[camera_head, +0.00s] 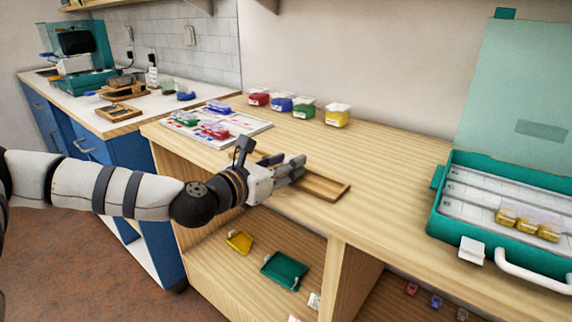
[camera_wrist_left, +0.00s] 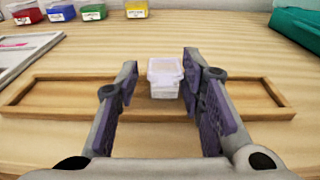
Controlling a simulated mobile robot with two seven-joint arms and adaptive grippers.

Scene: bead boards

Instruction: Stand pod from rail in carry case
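A small clear, whitish pod (camera_wrist_left: 165,78) stands upright at the wooden rail (camera_wrist_left: 62,93), seen in the left wrist view. It sits between the two fingers of my left gripper, nearer the right one; whether it touches that finger I cannot tell. My left gripper (camera_head: 297,168) is open, low over the wooden rail (camera_head: 327,187) in the head view, where the gripper hides the pod. The teal carry case (camera_head: 436,218) stands open at the right, its lid (camera_head: 515,90) upright. Several yellow pods (camera_head: 528,222) stand in its front right part. My right gripper is not in view.
Red, blue, green and yellow bins (camera_head: 337,115) line the wall. A white board (camera_head: 250,127) with coloured pods lies left of the rail. The bench between rail and case (camera_head: 390,180) is clear. A white block (camera_head: 471,250) and handle (camera_head: 535,272) are at the case's front.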

